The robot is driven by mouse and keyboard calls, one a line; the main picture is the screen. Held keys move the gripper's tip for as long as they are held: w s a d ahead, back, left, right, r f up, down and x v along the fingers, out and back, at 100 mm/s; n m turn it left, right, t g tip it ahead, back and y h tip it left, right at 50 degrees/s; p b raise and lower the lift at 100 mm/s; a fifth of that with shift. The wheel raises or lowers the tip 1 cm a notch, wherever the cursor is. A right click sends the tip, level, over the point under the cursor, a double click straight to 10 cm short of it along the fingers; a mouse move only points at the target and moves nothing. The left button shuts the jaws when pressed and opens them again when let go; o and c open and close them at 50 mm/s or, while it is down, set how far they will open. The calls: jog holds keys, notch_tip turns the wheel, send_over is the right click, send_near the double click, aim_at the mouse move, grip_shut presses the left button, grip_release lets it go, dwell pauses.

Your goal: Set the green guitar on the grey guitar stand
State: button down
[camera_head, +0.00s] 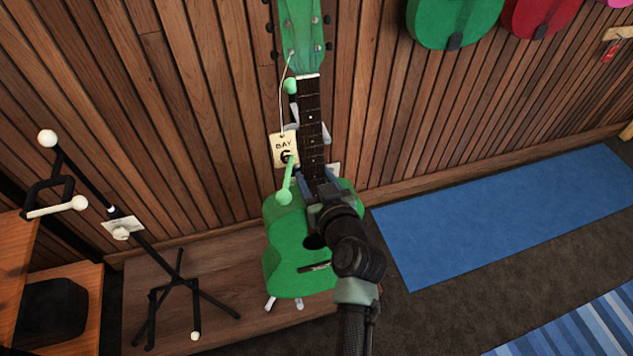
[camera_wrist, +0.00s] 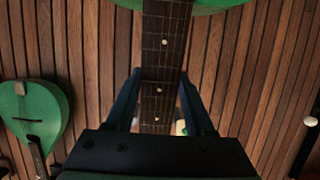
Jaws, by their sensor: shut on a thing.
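The green guitar (camera_head: 285,240) stands upright in the middle of the head view, headstock up, in front of the slatted wall. A tag reading "BAY" (camera_head: 284,149) hangs in front of its neck. My gripper (camera_head: 316,185) is shut on the lower neck, just above the body; the wrist view shows the neck (camera_wrist: 160,75) between the two fingers. A light grey guitar stand shows behind the guitar, mostly hidden. Its pale feet (camera_head: 299,303) show under the body, and pale green knobs (camera_head: 284,197) show beside the neck. I cannot tell whether the guitar rests on it.
A black stand with white knobs (camera_head: 150,245) is on the left, on a low wooden platform (camera_head: 235,318). A wooden shelf unit (camera_head: 85,285) is at the left edge. Green and red guitars (camera_head: 540,15) hang at upper right. A blue mat (camera_head: 480,220) lies clear on the right.

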jog(key=shift+w+a+r+b, duration=0.1)
jog(key=shift+w+a+b, duration=0.15)
jog(key=shift+w, duration=0.5)
jog(key=shift+w+a+r+b, duration=0.15)
jog(key=shift+w+b, duration=0.2)
jog(key=shift+w, duration=0.5)
jog(key=shift+f+b, duration=0.3)
jog(key=shift+b, duration=0.05)
jog(key=shift+w+a+f+b, duration=0.1)
jog(key=shift+w+f+b, duration=0.05)
jog(key=shift+f+b, duration=2.35)
